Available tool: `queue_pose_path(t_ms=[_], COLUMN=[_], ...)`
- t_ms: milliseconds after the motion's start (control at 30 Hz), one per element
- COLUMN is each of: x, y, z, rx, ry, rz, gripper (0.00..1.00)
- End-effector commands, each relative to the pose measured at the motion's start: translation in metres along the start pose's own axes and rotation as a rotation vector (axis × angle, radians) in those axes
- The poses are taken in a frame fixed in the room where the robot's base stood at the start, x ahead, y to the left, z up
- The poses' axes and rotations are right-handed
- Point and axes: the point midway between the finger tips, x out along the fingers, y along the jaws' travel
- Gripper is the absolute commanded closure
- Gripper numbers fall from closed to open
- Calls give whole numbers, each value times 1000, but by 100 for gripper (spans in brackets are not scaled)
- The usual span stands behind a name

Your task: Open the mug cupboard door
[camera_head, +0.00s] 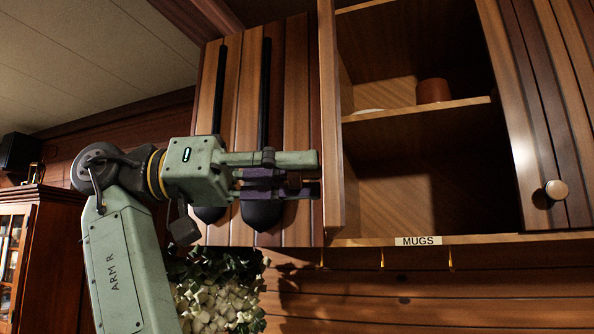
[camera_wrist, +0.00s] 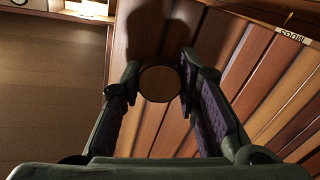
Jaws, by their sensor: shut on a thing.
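The mug cupboard (camera_head: 400,200) is open at the front, with its inside and middle shelf in plain view. Its door (camera_head: 334,120) stands swung out at the left side of the opening, seen almost edge-on in the head view. My gripper (camera_head: 300,178) reaches to the door's outer face from the left. In the wrist view its fingers (camera_wrist: 159,90) stand on either side of a round brown wooden knob (camera_wrist: 159,83) on the striped door face. The gripper is shut on this knob. The fingers mostly hide the knob in the head view.
A MUGS label (camera_head: 418,241) is on the cupboard's bottom edge. A panel with a round knob (camera_head: 556,189) is at right. Long black objects (camera_head: 264,205) hang behind my gripper; a leafy plant (camera_head: 215,295) is below.

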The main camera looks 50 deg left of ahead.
Motion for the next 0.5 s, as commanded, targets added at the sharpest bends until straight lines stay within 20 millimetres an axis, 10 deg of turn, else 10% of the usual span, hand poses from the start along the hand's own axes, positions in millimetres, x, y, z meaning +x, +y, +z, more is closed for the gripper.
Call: queue_pose_path(t_ms=[400, 433, 500], x=[0, 0, 0], y=[0, 0, 0], z=[-2, -2, -2], rx=[-2, -2, -2], ry=[5, 5, 5], rz=[1, 1, 1], gripper=[100, 70, 65])
